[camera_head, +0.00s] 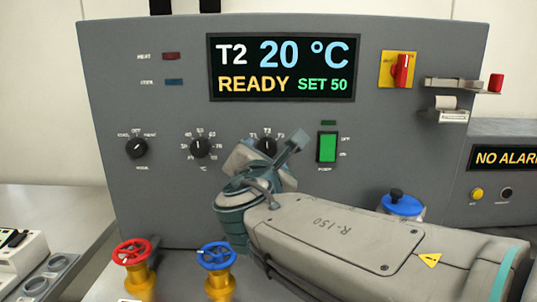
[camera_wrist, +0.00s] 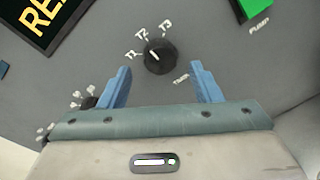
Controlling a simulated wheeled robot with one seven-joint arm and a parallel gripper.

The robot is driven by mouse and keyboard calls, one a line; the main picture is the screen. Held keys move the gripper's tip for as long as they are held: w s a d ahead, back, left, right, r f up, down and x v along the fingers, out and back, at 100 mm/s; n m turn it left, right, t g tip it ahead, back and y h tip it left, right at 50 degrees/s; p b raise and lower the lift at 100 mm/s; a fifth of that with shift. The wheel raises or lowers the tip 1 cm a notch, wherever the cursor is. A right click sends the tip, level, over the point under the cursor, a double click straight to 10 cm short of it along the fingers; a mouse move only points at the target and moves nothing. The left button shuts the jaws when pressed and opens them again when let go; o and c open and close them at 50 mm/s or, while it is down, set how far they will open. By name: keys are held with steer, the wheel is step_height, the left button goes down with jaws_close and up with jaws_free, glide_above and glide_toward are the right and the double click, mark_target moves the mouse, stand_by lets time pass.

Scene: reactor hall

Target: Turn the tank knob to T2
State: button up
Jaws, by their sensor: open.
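The black tank knob (camera_head: 267,146) is on the grey panel below the display, partly hidden by my gripper (camera_head: 272,158). The wrist view shows the knob (camera_wrist: 160,57) between and just beyond the two blue fingertips of my gripper (camera_wrist: 160,68). The fingers are open, with a gap on both sides of the knob. The knob's white pointer mark points to about the T2 label (camera_wrist: 142,34), between T1 and T3. The display (camera_head: 283,68) reads T2, 20 °C, READY, SET 50.
Two other black knobs, a mode knob (camera_head: 136,148) and a temperature knob (camera_head: 200,147), are to the left. A green pump switch (camera_head: 327,147) is close on the right. Red (camera_head: 131,251) and blue (camera_head: 216,255) valve wheels stand in front of the panel.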

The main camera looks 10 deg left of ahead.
steer(key=v, duration=1.1)
steer(key=w+d+f+m+g+h+p, duration=0.2)
steer(key=d+f+m+g+h+p, duration=0.15)
steer(key=d+f+m, duration=0.4)
steer(key=w+d+f+m+g+h+p, duration=0.15)
steer(key=d+f+m+g+h, duration=0.25)
steer(key=d+m, duration=0.6)
steer(key=s+d+f+m+g+y+p, duration=0.4)
steer(key=s+d+m, duration=0.5)
steer(key=m, duration=0.5)
step_height(320, 180, down, 3)
steer(key=g, duration=0.2)
steer(key=shift+d+f+g+p, duration=0.15)
steer(key=shift+d+g+p, duration=0.15)
steer(key=shift+g+p, duration=0.05)
